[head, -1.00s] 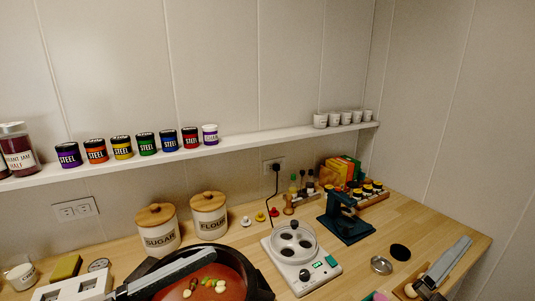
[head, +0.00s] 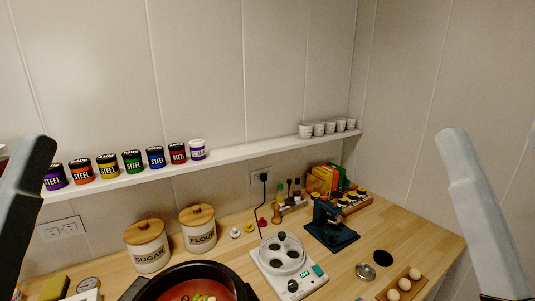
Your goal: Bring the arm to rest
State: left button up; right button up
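A grey link of my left arm (head: 18,215) stands raised at the left edge of the head view. A pale grey link of my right arm (head: 480,210) stands raised at the right edge, with a dark part at its lower end. Neither gripper's fingers show in the view, so I cannot see whether they hold anything. Both visible arm links appear apart from the things on the counter.
The wooden counter (head: 425,238) holds a dark pan (head: 235,275), a sugar canister (head: 148,248), a flour canister (head: 199,230), a white hotplate device (head: 275,275), a blue-green microscope (head: 330,225) and an egg tray (head: 414,290). A white shelf (head: 250,153) carries jars and cups.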

pick_arm(q)
notch_tip(320, 180, up, 15)
jog(key=p, duration=1.1)
jog(key=shift+p, duration=0.3)
pick_arm(e)
notch_tip(320, 180, up, 15)
jog(key=shift+y, duration=0.3)
